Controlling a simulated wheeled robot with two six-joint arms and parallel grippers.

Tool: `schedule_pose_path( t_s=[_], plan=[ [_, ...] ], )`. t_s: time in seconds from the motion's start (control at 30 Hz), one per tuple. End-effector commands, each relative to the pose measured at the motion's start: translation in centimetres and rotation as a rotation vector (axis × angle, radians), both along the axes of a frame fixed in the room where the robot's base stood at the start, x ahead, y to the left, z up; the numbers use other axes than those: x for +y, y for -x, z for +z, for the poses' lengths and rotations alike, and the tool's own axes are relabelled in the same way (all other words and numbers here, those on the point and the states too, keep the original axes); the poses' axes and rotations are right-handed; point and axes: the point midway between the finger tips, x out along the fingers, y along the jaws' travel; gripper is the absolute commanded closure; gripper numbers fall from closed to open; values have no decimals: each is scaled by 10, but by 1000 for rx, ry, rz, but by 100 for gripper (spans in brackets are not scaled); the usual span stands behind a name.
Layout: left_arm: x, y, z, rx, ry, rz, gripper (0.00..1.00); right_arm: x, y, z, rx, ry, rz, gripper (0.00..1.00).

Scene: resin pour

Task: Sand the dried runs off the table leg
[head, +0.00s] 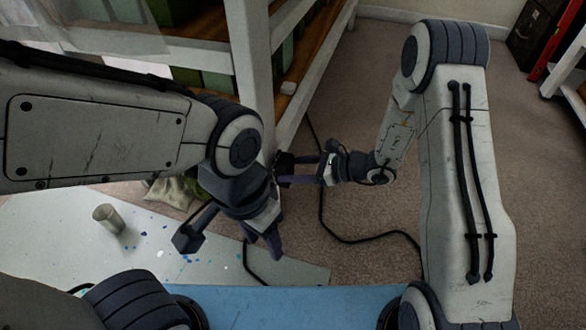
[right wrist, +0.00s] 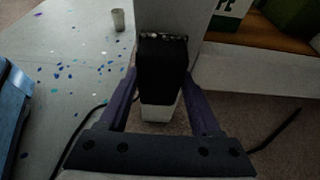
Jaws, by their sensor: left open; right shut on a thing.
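The white table leg (head: 252,70) slants down through the middle of the head view, its foot hidden behind my left gripper. In the right wrist view the leg (right wrist: 160,113) stands straight ahead. My right gripper (head: 287,170) is shut on a black sanding block (right wrist: 162,68), which lies in front of the leg; whether it touches cannot be told. Small pale and brown specks show along the block's upper edge; I cannot tell whether they are dried runs. My left gripper (head: 230,245) is open and empty, pointing down in front of the leg.
A pale sheet (head: 60,235) with blue specks lies on the carpet at left, with a cup (head: 108,219) on it. A black cable (head: 345,238) winds across the carpet. Green items (head: 215,82) stand on the wooden shelf. A blue surface (head: 290,305) is at the bottom.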

Motion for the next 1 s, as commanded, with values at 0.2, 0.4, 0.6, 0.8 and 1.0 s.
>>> schedule_pose_path(
  t_s=[0.2,0.4,0.6,0.8,1.0],
  plan=[
    [0,0,0,0,0,0,50,4,-1,0,-1,0,1,100],
    [0,0,0,0,0,0,50,8,-3,0,0,0,0,100],
    [0,0,0,0,0,0,50,12,-4,0,0,0,0,100],
    [0,0,0,0,0,0,50,15,-5,0,0,0,1,100],
    [0,0,3,0,0,0,50,11,-15,1,-3,0,-1,100]
  ],
)
